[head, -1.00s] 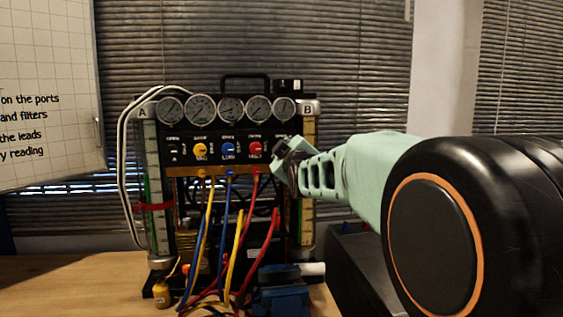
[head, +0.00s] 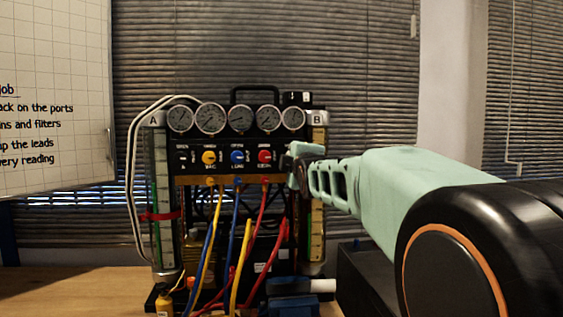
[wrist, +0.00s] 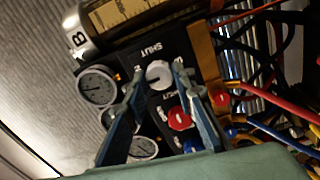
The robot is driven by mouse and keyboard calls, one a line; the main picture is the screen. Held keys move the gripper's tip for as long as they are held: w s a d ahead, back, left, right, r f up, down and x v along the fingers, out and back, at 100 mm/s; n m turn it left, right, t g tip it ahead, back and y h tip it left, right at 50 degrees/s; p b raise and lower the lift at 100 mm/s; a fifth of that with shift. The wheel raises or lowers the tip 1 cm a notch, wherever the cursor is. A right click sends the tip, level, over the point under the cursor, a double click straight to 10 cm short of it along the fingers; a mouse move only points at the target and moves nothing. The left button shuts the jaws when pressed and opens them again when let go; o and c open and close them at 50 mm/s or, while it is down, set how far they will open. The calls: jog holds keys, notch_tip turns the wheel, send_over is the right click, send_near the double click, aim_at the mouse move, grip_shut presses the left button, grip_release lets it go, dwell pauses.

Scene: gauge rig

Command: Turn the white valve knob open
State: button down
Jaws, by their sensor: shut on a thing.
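The white valve knob (wrist: 158,74) shows in the wrist view on the black panel, next to a "SHUT" label at the B end. My gripper (wrist: 160,75) has one finger on each side of this knob and is shut on it. In the head view my gripper (head: 296,165) is at the right end of the panel and hides the white knob. The red knob (wrist: 179,119) is beside one finger in the wrist view; it also shows in the head view (head: 264,157).
Blue (head: 237,157) and yellow (head: 209,157) knobs sit further left, below a row of gauges (head: 240,118). Yellow, blue and red hoses (head: 236,230) hang below the panel. A sight column marked B (head: 316,190) stands close behind my gripper.

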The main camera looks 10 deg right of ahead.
dwell(0.3)
jog(key=c, duration=1.6)
grip_release()
